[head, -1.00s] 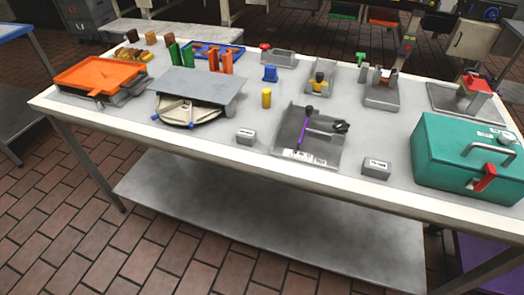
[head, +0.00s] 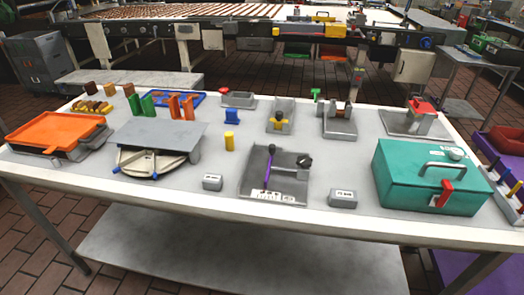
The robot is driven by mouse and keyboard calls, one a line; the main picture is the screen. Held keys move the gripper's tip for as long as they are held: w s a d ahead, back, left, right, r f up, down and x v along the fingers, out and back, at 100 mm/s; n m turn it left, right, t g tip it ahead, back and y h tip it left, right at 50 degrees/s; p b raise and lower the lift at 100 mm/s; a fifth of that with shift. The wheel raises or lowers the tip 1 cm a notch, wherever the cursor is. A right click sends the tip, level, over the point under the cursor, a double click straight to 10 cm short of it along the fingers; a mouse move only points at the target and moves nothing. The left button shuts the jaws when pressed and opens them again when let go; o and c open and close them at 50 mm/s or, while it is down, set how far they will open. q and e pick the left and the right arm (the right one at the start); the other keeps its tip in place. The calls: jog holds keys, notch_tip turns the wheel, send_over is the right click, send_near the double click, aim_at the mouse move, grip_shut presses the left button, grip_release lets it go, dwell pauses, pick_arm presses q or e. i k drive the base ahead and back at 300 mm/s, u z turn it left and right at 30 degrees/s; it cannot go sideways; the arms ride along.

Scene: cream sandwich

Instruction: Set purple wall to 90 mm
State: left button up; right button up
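The purple wall (head: 267,174) is a thin upright strip with a dark knob at its far end. It stands inside a grey open tray (head: 248,178) in the middle front of the table. A white scale strip (head: 268,196) runs along the tray's front edge, too small to read. A second dark knob (head: 304,161) sits at the tray's right side. A small grey labelled block (head: 212,182) stands left of the tray and a larger one (head: 343,199) stands right of it; their labels are unreadable. Neither of my grippers is in view.
A teal box (head: 405,185) with a red latch stands at the right front. A grey plate on a round device (head: 150,148) and an orange tray (head: 47,131) stand at the left. Several fixtures line the back. Bare table shows around the grey tray.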

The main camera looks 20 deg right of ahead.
aim_at(272, 150)
jog(key=u, duration=0.4)
jog(key=k, duration=0.5)
jog(key=u, duration=0.85)
jog(key=i, duration=0.6)
jog(key=z, duration=0.85)
jog(key=i, duration=1)
jog(key=z, duration=1)
